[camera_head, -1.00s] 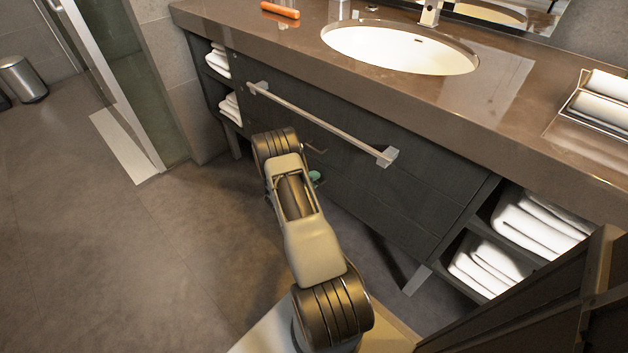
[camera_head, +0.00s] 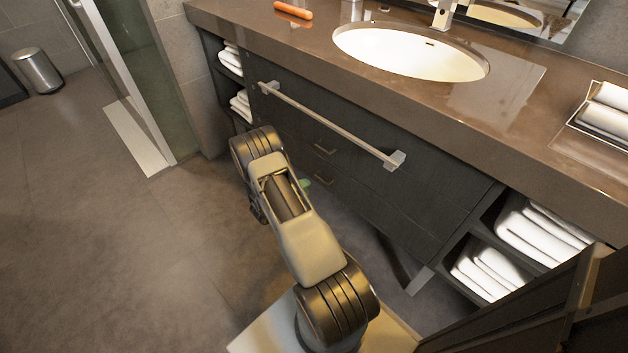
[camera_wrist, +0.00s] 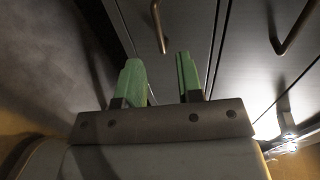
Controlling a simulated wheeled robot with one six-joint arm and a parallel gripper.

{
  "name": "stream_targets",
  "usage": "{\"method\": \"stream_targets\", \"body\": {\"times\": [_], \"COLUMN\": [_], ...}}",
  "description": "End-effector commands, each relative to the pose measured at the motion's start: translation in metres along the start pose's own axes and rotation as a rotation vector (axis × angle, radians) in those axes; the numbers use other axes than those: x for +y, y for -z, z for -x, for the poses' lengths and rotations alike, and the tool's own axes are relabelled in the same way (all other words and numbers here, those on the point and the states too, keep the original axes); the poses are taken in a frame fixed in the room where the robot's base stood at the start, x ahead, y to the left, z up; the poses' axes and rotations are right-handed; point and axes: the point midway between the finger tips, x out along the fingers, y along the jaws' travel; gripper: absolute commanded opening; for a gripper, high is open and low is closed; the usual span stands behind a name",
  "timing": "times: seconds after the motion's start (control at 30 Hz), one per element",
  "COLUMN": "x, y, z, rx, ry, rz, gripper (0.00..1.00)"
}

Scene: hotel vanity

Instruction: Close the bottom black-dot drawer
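The dark vanity in the head view has two stacked drawers with small bar handles. The bottom drawer's handle (camera_head: 323,180) shows just right of my arm, below the upper handle (camera_head: 325,150). No black dot can be made out, and how far the bottom drawer stands out is hard to tell. In the wrist view the drawer fronts appear turned sideways; the bottom drawer front (camera_wrist: 185,30) and its handle (camera_wrist: 160,28) lie just beyond my gripper (camera_wrist: 160,78). Its two green fingers are apart with nothing between them. In the head view my arm mostly hides the gripper.
A long metal towel bar (camera_head: 325,122) runs across the vanity front above the handles. Open shelves with white towels (camera_head: 485,270) are at the right, more at the left. The countertop (camera_head: 300,50) overhangs.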

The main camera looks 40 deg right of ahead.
Motion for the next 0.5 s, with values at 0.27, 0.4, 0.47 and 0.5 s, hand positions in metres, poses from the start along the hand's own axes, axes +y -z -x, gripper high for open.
{"method": "stream_targets", "body": {"times": [0.27, 0.4, 0.47, 0.5], "x": [-0.001, 0.0, 0.0, 0.0], "y": [-0.001, 0.0, 0.0, 0.0], "z": [0.038, 0.045, 0.046, 0.047], "rx": [-0.002, 0.0, 0.001, 0.001], "ry": [0.0, 0.0, 0.0, 0.0], "rz": [-0.001, -0.001, -0.001, -0.001], "gripper": [0.34, 0.34, 0.34, 0.34]}}
